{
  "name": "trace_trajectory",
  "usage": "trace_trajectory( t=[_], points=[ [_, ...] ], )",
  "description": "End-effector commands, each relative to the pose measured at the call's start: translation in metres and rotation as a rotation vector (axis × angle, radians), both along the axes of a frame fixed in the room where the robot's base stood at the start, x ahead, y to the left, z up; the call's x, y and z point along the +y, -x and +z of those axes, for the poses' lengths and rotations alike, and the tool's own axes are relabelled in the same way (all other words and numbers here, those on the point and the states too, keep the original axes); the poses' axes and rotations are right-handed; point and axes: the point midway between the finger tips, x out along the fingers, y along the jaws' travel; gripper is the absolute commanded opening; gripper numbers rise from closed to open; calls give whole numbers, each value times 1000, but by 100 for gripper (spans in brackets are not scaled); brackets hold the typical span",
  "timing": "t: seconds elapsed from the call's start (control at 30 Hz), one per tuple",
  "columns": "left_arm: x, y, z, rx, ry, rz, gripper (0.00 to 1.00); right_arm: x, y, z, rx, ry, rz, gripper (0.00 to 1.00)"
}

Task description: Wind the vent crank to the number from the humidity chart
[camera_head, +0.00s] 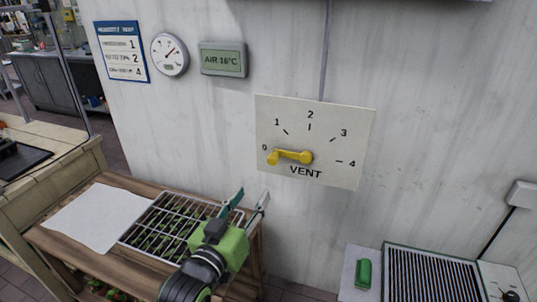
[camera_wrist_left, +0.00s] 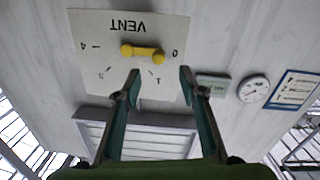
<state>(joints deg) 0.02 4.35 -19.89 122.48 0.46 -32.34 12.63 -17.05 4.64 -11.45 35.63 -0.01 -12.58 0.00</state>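The white vent panel (camera_head: 340,120) hangs on the wall, marked 0 to 4 above the word VENT. Its yellow crank (camera_head: 291,156) points left, with its knob beside the 0. The crank also shows upside down in the left wrist view (camera_wrist_left: 142,52). The blue-headed humidity chart (camera_head: 122,52) lists rows ending in 1, 2 and 4; its range text is too small to read surely. The round gauge (camera_head: 169,54) has a red needle toward the upper right; its scale is unreadable. My left gripper (camera_head: 250,196) is open and empty, below the panel, apart from the crank.
A display (camera_head: 222,60) reads AIR 16°C. Below my left gripper, a wire rack (camera_head: 165,226) over seedlings and a white sheet (camera_head: 93,217) lie on a wooden bench. A grille (camera_head: 433,276) and a green object (camera_head: 363,274) are at the lower right. The wall before the panel is clear.

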Motion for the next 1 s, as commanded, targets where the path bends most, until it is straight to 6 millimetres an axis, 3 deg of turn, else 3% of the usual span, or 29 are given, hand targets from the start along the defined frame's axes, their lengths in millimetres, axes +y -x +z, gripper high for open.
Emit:
trace_trajectory(
  t=[0.07,0.17,0.7,1.0],
  points=[
    [-1,2,13,-19,9,-4,38,0,1,1,1,0,0,40],
    [-4,-4,16,-22,11,-4,38,0,2,2,3,1,0,40],
    [-38,-95,16,-23,11,-5,38,0,7,18,10,1,0,40],
    [-48,-123,14,-21,10,-4,38,0,4,22,7,1,0,40]
  ],
)
